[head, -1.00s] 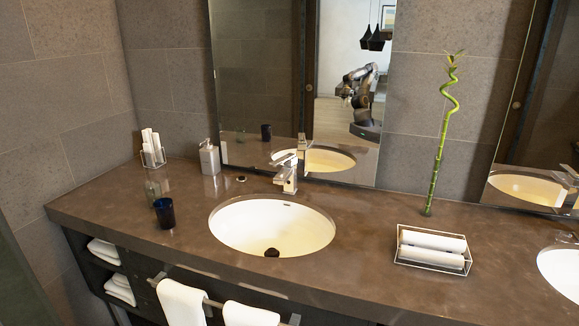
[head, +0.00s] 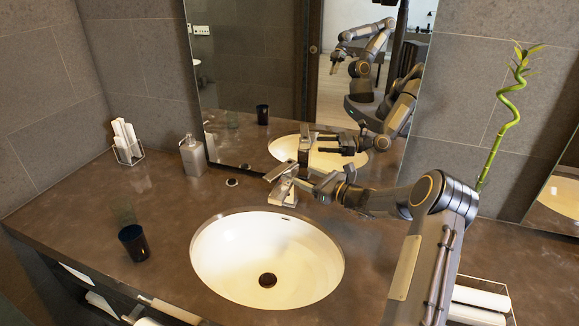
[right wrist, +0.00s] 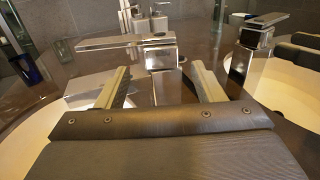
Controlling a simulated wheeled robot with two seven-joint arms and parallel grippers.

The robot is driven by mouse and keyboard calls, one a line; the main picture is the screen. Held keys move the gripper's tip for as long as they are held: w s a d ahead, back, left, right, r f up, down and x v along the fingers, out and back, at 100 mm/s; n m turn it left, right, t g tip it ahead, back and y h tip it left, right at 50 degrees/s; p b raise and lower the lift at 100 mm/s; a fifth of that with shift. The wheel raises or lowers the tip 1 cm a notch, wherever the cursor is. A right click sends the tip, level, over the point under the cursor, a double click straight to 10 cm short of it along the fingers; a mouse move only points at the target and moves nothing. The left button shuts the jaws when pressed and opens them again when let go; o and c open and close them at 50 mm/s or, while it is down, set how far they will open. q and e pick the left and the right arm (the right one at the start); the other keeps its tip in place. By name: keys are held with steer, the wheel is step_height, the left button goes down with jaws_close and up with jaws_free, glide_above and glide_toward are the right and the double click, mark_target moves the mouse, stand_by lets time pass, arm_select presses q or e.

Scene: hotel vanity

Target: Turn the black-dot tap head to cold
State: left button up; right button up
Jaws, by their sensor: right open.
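The chrome tap (head: 284,188) stands behind the near white basin (head: 265,240). My right gripper (head: 312,186) is close to the tap's right side, open and empty. In the right wrist view, my right gripper's two fingers (right wrist: 160,88) appear to either side of the tap post (right wrist: 162,80), with the lever (right wrist: 110,42) above and reaching left. I cannot tell whether the fingers touch the tap.
The mirror (head: 250,60) rises close behind the tap and reflects it. A soap dispenser (head: 192,156), a holder with white rolls (head: 126,140) and a dark blue cup (head: 134,243) stand to the left. A bamboo stalk (head: 495,125) and a roll tray (head: 482,300) are at right.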

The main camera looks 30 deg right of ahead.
mark_target(295, 171)
steer(key=shift+w+a, duration=0.1)
steer(key=shift+w, duration=0.25)
steer(key=p+x, duration=0.2)
steer(key=x, duration=0.4)
steer(key=shift+w+a, duration=0.1)
steer(key=shift+w, duration=0.35)
arm_select(q)
step_height(295, 171, up, 2)
steer(key=shift+r, duration=0.25)
arm_select(e)
steer(key=shift+c, duration=0.3)
